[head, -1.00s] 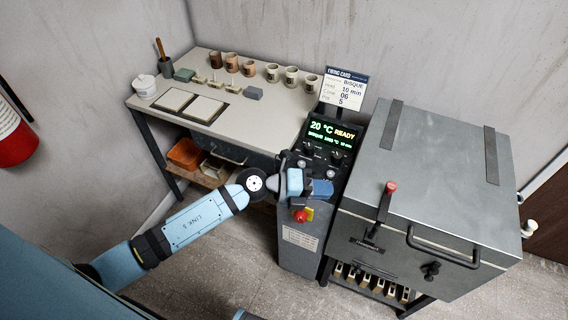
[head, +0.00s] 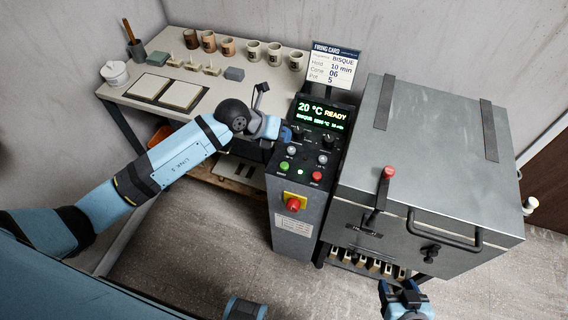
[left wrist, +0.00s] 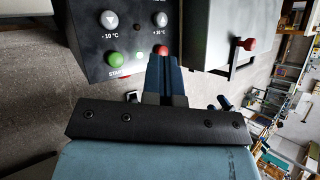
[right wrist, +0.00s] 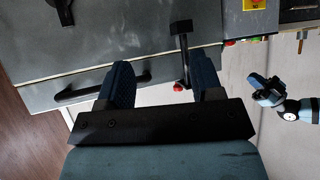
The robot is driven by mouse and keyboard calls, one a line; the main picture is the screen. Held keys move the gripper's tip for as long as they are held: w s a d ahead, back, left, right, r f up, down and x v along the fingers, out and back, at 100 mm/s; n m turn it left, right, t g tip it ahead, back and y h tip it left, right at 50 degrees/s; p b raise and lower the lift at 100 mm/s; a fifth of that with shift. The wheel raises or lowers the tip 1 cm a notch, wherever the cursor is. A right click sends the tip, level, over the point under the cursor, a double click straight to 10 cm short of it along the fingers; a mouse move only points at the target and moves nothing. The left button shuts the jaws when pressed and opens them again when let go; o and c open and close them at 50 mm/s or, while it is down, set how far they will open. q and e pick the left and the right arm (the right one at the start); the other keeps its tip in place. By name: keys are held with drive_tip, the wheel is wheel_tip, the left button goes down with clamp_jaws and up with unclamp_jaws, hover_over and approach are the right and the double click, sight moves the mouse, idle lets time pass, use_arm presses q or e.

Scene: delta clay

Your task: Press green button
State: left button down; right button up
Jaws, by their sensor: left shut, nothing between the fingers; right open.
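The green button (head: 284,165) is a round cap at the lower left of the dark sloped control panel, labelled START. It also shows in the left wrist view (left wrist: 114,60). A red button (head: 316,176) sits to its right. My left gripper (head: 285,133) is shut and empty, at the panel's left edge above the green button in the head view. In the left wrist view its fingertips (left wrist: 163,58) lie right of the green button, just below the red one. Whether they touch the panel I cannot tell. My right gripper (head: 398,284) is open and empty, low before the kiln.
The panel display (head: 320,115) reads 20 °C READY. A red emergency knob (head: 293,204) on yellow sits below the buttons. The grey kiln (head: 430,150) with a red-tipped lever (head: 388,172) stands right. A table (head: 205,105) with several cups stands behind left.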

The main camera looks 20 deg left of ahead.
use_arm(q)
drive_tip(key=b, duration=0.6)
hover_over(283, 164)
wheel_tip(283, 164, down, 7)
drive_tip(key=shift+r, duration=0.1)
drive_tip(key=shift+f+b, duration=0.3)
drive_tip(key=shift+f, duration=0.7)
use_arm(e)
drive_tip(key=shift+m, duration=0.4)
drive_tip(key=shift+w+a+f, duration=0.1)
drive_tip(key=shift+w+f, duration=0.05)
drive_tip(key=shift+f, duration=0.65)
drive_tip(key=shift+w+a+f, duration=0.1)
drive_tip(key=shift+w+f, duration=0.05)
drive_tip(key=shift+f, duration=0.7)
drive_tip(key=shift+w+a+f, duration=0.1)
drive_tip(key=shift+w+f, duration=0.05)
drive_tip(key=shift+f, duration=0.65)
drive_tip(key=shift+s+f, duration=0.15)
use_arm(q)
drive_tip(key=shift+f, duration=0.1)
drive_tip(key=shift+f, duration=0.3)
drive_tip(key=shift+f, duration=0.5)
use_arm(e)
drive_tip(key=shift+f, duration=0.25)
use_arm(q)
drive_tip(key=shift+r+p, duration=0.6)
drive_tip(key=shift+r, duration=0.35)
use_arm(e)
drive_tip(key=shift+r, duration=0.9)
